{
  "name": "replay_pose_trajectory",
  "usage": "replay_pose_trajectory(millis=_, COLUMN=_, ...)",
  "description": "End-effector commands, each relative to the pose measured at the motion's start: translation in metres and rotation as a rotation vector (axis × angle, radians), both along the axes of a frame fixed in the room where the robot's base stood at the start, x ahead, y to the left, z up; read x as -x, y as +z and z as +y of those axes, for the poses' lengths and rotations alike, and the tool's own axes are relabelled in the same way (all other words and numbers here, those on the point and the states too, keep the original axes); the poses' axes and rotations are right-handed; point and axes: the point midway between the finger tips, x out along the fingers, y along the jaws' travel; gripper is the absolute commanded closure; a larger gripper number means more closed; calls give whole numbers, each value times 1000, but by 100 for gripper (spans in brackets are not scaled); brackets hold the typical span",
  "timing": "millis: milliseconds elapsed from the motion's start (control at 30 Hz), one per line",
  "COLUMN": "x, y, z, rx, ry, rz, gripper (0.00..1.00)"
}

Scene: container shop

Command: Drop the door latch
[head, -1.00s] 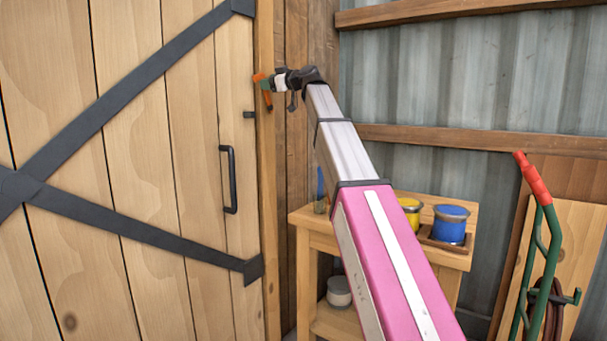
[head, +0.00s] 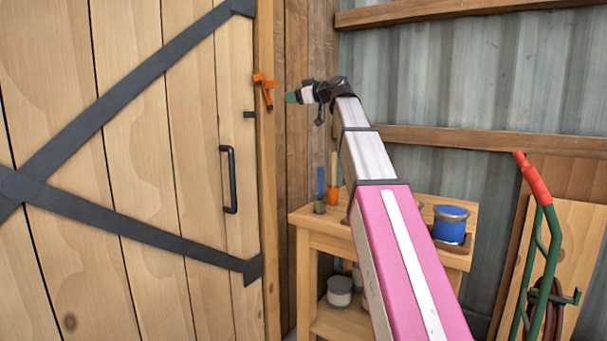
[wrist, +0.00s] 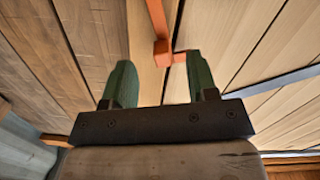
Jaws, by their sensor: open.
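The orange door latch (head: 265,88) is on the wooden post at the right edge of the plank door (head: 135,150). Its main bar hangs down at a slant and a short arm sticks out to the left. A small black catch (head: 249,114) on the door edge sits below and left of it. My gripper (head: 291,97) is right of the latch, apart from it. In the wrist view the latch (wrist: 157,30) shows beyond the gap between my green fingers (wrist: 160,84). They are open with nothing between them.
A black door handle (head: 231,180) is below the catch. A wooden workbench (head: 310,217) with a blue paint pot (head: 450,224) and brushes stands under my arm. A green hand truck (head: 543,250) leans at right. Space right of the post is free around my gripper.

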Motion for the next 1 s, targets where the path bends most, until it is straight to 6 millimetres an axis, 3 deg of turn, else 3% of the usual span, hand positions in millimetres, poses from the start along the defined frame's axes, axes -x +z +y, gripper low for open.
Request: replay_pose_trajectory(millis=1000, x=-15, y=-173, z=-15, rx=57, ry=-100, rz=316, gripper=47)
